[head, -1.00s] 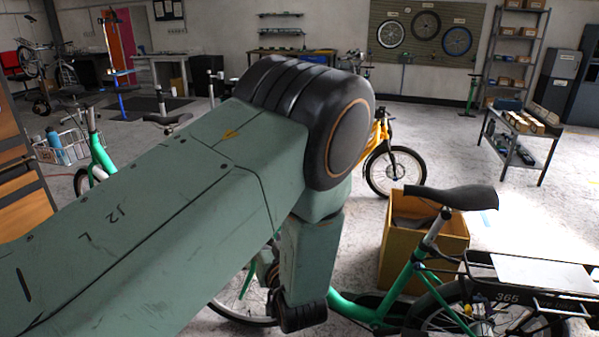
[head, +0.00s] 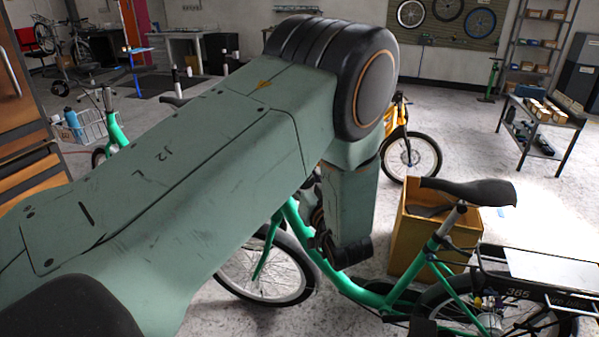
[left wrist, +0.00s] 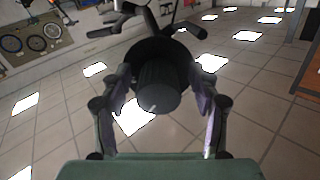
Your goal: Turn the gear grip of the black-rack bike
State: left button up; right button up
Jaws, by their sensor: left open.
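The green bike (head: 385,300) with the black rack (head: 545,285) stands at the lower right of the head view, with its front wheel (head: 262,275) left of my forearm. Its handlebar is hidden behind my left arm there. In the left wrist view a ribbed black grip (left wrist: 160,90) points end-on at the camera. My left gripper (left wrist: 160,78) is open, with one finger on each side of the grip. I cannot tell whether the fingers touch it. My left gripper is not clearly visible in the head view. My right gripper is not in view.
A wooden box (head: 410,240) stands behind the black-rack bike, and a yellow bike (head: 398,125) farther back. Another green bike with a wire basket (head: 82,127) is at left. A metal side table (head: 545,115) stands at right. Open floor lies between.

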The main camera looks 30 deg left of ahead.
pick_arm(q)
jog(key=shift+x, duration=0.95)
jog(key=shift+w+a+r, duration=0.15)
jog(key=shift+w+a, duration=0.05)
jog(key=shift+w, duration=0.2)
jog(key=shift+a, duration=0.2)
jog(key=shift+d, duration=0.2)
jog(key=c, duration=0.6)
jog(key=shift+s, duration=0.1)
jog(key=c, duration=0.6)
